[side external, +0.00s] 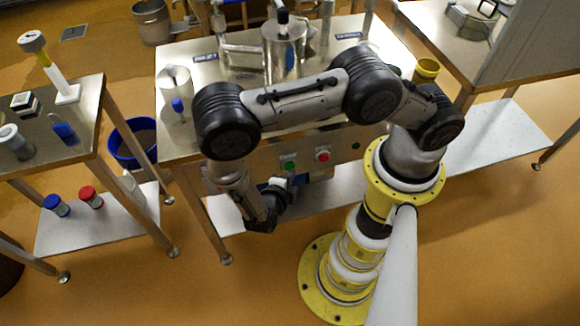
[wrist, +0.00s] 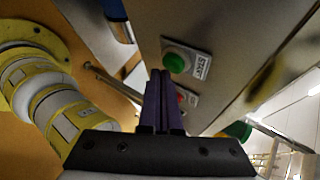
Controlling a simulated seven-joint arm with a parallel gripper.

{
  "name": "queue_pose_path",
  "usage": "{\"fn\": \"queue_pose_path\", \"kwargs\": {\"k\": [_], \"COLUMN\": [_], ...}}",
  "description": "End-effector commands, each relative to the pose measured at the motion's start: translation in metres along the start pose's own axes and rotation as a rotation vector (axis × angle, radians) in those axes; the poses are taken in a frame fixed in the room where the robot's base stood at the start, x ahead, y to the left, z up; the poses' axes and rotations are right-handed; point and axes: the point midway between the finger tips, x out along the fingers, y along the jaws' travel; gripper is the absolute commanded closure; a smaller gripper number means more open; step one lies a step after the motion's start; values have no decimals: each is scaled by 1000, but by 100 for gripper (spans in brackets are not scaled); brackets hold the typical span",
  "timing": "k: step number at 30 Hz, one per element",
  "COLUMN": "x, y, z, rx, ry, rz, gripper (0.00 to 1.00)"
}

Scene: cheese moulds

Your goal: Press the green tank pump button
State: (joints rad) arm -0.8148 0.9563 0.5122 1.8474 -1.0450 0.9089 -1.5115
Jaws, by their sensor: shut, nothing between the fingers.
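A round green button (wrist: 174,62) stands out from a plate labelled START on the metal front panel in the wrist view. It also shows in the side view (side external: 289,165). My gripper (wrist: 160,76) is shut and empty, its two dark fingers side by side. In the wrist view its tips appear just below and left of the green button, and I see a gap in the picture between them. A red button (side external: 322,155) sits right of the green one in the side view; my fingers partly hide it in the wrist view.
The panel is under a metal table (side external: 185,140) carrying a steel vessel (side external: 284,50) and pipes. A blue bucket (side external: 133,142) and a side table (side external: 88,90) are to the left.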

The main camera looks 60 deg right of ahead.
Motion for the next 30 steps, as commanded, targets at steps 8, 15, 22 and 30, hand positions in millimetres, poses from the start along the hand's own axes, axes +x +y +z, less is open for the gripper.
{"fn": "queue_pose_path", "kwargs": {"k": [8,15,22,30], "x": [0,2,4,6], "y": [0,-2,-3,-4], "z": [0,2,3,4], "rx": [0,0,0,0], "ry": [0,0,0,0], "rz": [0,0,0,0], "gripper": [100,100,100,100]}}
